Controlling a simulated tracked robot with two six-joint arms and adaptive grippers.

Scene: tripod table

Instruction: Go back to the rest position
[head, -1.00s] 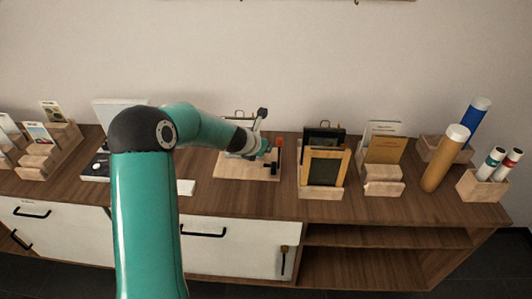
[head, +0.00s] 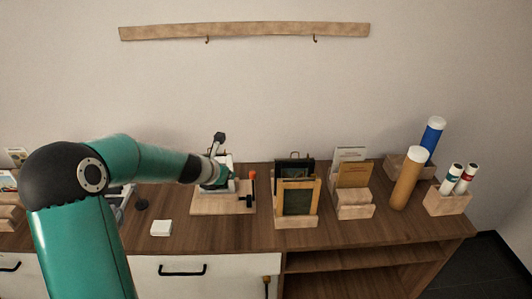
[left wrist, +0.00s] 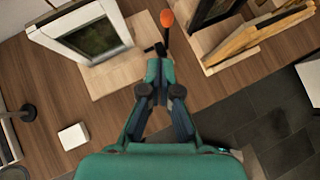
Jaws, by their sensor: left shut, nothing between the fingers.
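My left arm comes in from the left in the head view, and its gripper (head: 233,184) is over the wooden base board (head: 222,207). In the left wrist view the gripper (left wrist: 159,66) has its fingers together with nothing between them. An upright orange-tipped piece (head: 252,178) stands just right of the gripper; its orange tip (left wrist: 166,18) shows beyond the fingertips in the left wrist view. A white-framed picture (left wrist: 84,42) stands on the board, partly hidden by my arm in the head view. My right gripper is not in view.
Dark and wooden frames (head: 297,197) stand in a holder to the right. Further right are a card holder (head: 354,203) and tubes (head: 408,178). A small white block (head: 161,228) lies left of the board. A wooden hook rail (head: 245,32) is on the wall above.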

